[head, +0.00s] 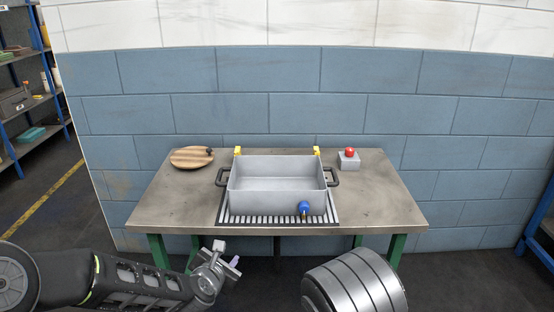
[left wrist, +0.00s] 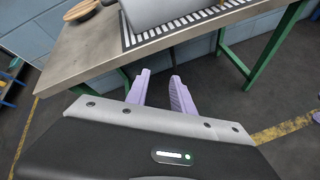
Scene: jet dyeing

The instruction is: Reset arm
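My left gripper (head: 232,263) is low in front of the table's front edge, below the tabletop. In the left wrist view its two pale purple fingers (left wrist: 158,92) are apart with nothing between them. A large silver cylindrical part of my body (head: 355,285) shows at the bottom right of the head view.
A table (head: 385,205) with green legs stands against a blue brick wall. On it are a grey metal bin (head: 278,185) on a slatted grate (head: 255,220), a blue knob (head: 304,207), a round wooden board (head: 190,158) and a red button box (head: 349,160). Shelves (head: 22,100) stand left.

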